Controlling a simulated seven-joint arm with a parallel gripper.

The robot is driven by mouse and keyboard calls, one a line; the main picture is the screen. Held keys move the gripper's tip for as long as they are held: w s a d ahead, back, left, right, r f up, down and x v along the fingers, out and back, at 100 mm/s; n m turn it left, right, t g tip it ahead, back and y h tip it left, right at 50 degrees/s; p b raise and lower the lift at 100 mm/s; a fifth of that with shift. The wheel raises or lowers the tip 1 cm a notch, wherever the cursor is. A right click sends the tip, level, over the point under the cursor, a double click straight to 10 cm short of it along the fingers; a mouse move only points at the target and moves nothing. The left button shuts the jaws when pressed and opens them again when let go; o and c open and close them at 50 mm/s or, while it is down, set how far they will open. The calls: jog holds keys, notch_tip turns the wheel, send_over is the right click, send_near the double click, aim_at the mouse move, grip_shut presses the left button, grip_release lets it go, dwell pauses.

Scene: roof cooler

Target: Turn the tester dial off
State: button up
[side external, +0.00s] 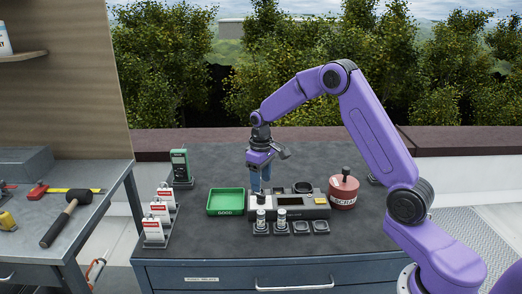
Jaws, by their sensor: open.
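A grey box-shaped tester (316,209) with a small display stands on the dark worktop. A dark round part (303,188) shows at its back right; I cannot tell if this is the dial or how it is set. A green handheld meter (180,163) stands upright at the back left, its face too small to read. My gripper (258,187) points down at the left end of the grey tester, open, with nothing seen between its fingers. I cannot tell whether the fingers touch the tester.
A green tray (226,201) marked GOOD lies left of the tester, and a red SCRAP can (343,192) stands at its right. Several white labelled packs (153,230) line the left. The front right worktop is clear.

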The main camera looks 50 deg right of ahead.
aim_at(261, 195)
notch_tip(261, 195, up, 12)
jog(key=shift+f, duration=0.25)
jog(key=shift+s+a, duration=0.1)
jog(key=s+a+n, duration=0.5)
jog(key=s+a, duration=0.8)
jog(key=s, duration=0.3)
jog(key=s+d+f+n, duration=0.1)
jog(key=s+n, duration=0.1)
jog(key=s, duration=0.9)
jog(key=s+f+n, duration=0.2)
jog(key=s+n, duration=0.1)
jog(key=s, duration=0.7)
jog(key=shift+s+d+f, duration=0.15)
jog(key=shift+s+d, duration=0.2)
